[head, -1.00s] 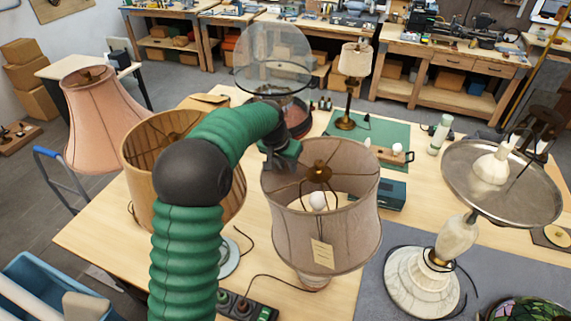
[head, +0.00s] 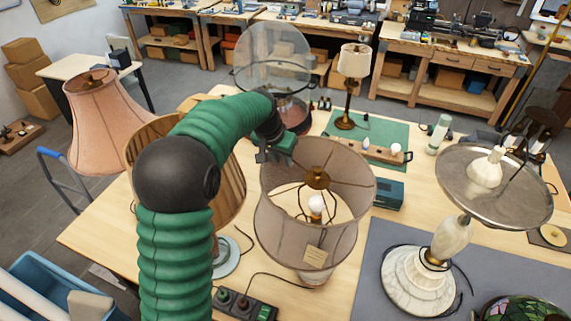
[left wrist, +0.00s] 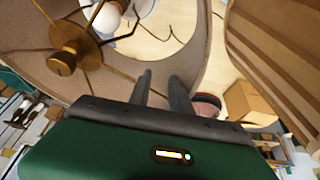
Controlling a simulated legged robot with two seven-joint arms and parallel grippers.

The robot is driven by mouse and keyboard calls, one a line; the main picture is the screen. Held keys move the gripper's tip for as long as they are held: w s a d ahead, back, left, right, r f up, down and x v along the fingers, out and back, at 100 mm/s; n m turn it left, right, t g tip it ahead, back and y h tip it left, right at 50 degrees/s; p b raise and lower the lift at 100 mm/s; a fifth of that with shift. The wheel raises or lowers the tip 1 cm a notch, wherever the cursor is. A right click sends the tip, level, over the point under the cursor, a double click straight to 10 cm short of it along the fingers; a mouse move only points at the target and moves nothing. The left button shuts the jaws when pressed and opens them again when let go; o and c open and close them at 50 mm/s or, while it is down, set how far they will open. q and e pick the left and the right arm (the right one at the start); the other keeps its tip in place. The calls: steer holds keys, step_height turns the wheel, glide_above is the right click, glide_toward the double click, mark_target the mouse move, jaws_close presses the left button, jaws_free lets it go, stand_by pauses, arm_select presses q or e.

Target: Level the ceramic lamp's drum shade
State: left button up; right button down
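The drum shade (head: 283,222), pale pinkish fabric with a paper tag on its near side, sits over the ceramic lamp in the middle of the table. Its open top shows the brass fitter and a white bulb; its rim looks tipped toward me. Little of the lamp base shows below it. My left gripper (head: 266,155) is at the shade's far-left rim. In the left wrist view its two fingers (left wrist: 162,88) stand a small gap apart at the shade wall (left wrist: 205,50), seemingly gripping it; the exact contact is unclear. My right gripper is not in view.
A pleated shade (head: 232,180) stands close on the left, behind my arm. A marble lamp with a metal dish shade (head: 495,205) stands on a grey mat at right. A switch box (head: 245,303) with a cord lies in front.

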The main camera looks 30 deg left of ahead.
arm_select(q)
steer(key=v, duration=1.3)
steer(key=shift+a+r, duration=0.2)
steer(key=shift+a, duration=0.25)
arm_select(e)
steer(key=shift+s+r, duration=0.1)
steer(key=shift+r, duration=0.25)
